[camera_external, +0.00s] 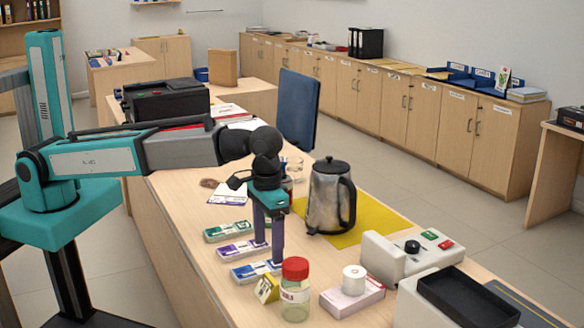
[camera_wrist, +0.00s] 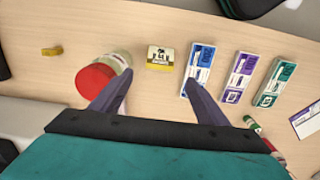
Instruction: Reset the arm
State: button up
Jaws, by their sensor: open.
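My teal gripper (camera_external: 268,252) hangs fingers down over the counter (camera_external: 190,240), at the end of my outstretched arm. In the wrist view its two dark fingers (camera_wrist: 157,84) are spread wide with nothing between them. The left fingertip overlaps the red-lidded jar (camera_wrist: 97,80) in that view, and the right one overlaps the blue-and-white box (camera_wrist: 199,65). A small yellow box (camera_wrist: 160,58) shows beyond the gap. I cannot tell whether the fingers touch anything. The jar also shows in the external view (camera_external: 295,298).
Purple (camera_external: 238,251) and green (camera_external: 226,232) boxes lie in a row with the blue one. A metal kettle (camera_external: 326,195) stands on a yellow mat (camera_external: 375,230) close to the gripper's right. A white device (camera_external: 385,258) and black tray (camera_external: 468,298) fill the near right.

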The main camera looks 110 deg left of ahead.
jog(key=s+d+f+m+g+h+p, duration=0.1)
jog(key=s+d+f+g+h+p, duration=0.3)
jog(key=s+d+f, duration=1.45)
jog(key=s+a+f+m+y+b, duration=0.1)
jog(key=s+a+f+m, duration=0.1)
jog(key=s+a+f, duration=0.4)
jog(key=s+a+f+m+g+y+b, duration=0.1)
jog(key=s+a+f+m, duration=0.2)
jog(key=s+a+f, duration=0.3)
jog(key=s+a+f+m+y+b, duration=0.2)
jog(key=s+a+f, duration=0.4)
jog(key=s+f, duration=0.7)
notch_tip(320, 180, down, 3)
jog(key=shift+a+f+m+g, duration=0.2)
jog(key=shift+m+g, duration=0.1)
jog(key=shift+m, duration=0.2)
